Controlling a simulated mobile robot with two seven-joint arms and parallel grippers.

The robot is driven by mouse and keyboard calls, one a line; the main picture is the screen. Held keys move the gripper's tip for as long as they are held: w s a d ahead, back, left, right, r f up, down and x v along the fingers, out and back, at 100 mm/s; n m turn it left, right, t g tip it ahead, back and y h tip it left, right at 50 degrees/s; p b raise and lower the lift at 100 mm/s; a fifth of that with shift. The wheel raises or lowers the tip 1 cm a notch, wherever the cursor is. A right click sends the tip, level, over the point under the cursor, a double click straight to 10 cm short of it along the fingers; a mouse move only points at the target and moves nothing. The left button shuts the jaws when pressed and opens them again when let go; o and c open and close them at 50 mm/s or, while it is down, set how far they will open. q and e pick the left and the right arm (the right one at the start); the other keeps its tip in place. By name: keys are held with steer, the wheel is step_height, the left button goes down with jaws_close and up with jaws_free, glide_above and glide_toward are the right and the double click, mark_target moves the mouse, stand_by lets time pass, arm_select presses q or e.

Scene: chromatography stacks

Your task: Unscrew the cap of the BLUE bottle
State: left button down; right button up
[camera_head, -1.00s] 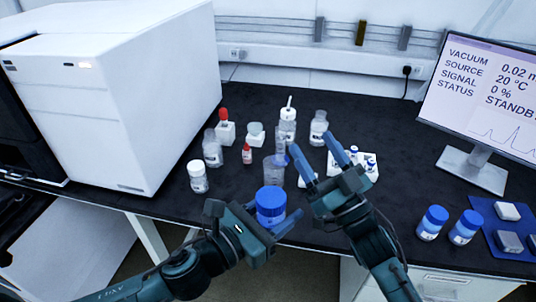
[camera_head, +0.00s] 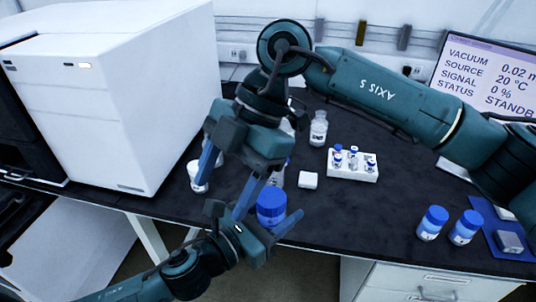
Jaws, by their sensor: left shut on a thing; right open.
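The blue bottle (camera_head: 271,214) is held upright in my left gripper (camera_head: 272,220), near the front edge of the bench. Its wide blue cap (camera_head: 271,196) sits on top. My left gripper comes in from the lower left and is shut on the bottle's body. My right gripper (camera_head: 220,199) reaches across from the right, pointing down with its fingers spread. It is open and empty, just left of and above the bottle, and one finger is close to the cap. Whether that finger touches the cap I cannot tell.
Two more blue-capped bottles (camera_head: 432,223) stand at the right by a blue mat (camera_head: 487,210). A white vial rack (camera_head: 352,172), a small white block (camera_head: 308,180) and a clear bottle (camera_head: 318,129) stand behind. A large white instrument (camera_head: 120,90) fills the left. My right arm hides several bottles.

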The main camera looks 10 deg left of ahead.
mark_target(268, 196)
steer(key=w+d+m+t+h, duration=0.2)
steer(key=w+d+h, duration=0.1)
steer(key=w+d+m+t+h, duration=0.1)
steer(key=w+d+t, duration=0.1)
steer(key=shift+w+r, duration=0.2)
steer(key=shift+r, duration=0.15)
steer(key=shift+w+f, duration=0.1)
steer(key=shift+f, duration=0.1)
step_height(268, 196, down, 8)
steer(key=shift+r, duration=0.25)
steer(key=shift+c, duration=0.3)
